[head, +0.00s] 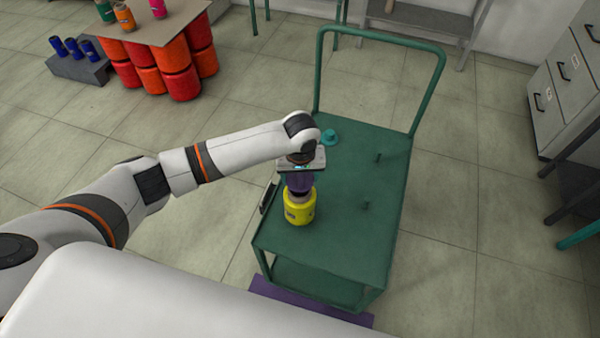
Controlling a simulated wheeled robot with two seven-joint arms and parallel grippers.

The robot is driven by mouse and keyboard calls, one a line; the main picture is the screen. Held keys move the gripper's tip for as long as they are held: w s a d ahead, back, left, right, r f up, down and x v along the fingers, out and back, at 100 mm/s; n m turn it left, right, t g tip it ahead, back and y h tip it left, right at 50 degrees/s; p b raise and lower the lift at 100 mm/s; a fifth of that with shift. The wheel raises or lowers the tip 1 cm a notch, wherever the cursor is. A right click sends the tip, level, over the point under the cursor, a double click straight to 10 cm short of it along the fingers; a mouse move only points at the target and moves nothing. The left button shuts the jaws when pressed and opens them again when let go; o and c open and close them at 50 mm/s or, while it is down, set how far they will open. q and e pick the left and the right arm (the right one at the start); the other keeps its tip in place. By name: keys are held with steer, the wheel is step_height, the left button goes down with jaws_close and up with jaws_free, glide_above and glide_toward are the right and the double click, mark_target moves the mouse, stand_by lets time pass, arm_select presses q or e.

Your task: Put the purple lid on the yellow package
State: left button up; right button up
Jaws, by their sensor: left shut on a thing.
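A yellow package (299,209) stands upright on the green cart's top (340,240), near its left edge. The purple lid (299,182) is just above the package, under my left gripper (301,172). My left gripper points down and is shut on the purple lid; its fingers are mostly hidden by the wrist. I cannot tell whether the lid touches the package. My right gripper is not in view.
The cart's tall handle (432,88) rises at the back. Red and orange drums (183,82) under a board stand at the upper left. Grey drawers (566,72) stand at the right.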

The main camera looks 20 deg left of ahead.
arm_select(q)
steer(key=shift+f, duration=0.15)
steer(key=shift+f+b, duration=0.5)
steer(key=shift+f, duration=1.45)
steer(key=o, duration=1)
steer(key=shift+r, duration=0.15)
steer(key=r, duration=0.4)
steer(key=s+r, duration=0.1)
steer(key=r, duration=0.6)
steer(key=shift+s+d+r, duration=0.2)
steer(key=shift+r, duration=0.15)
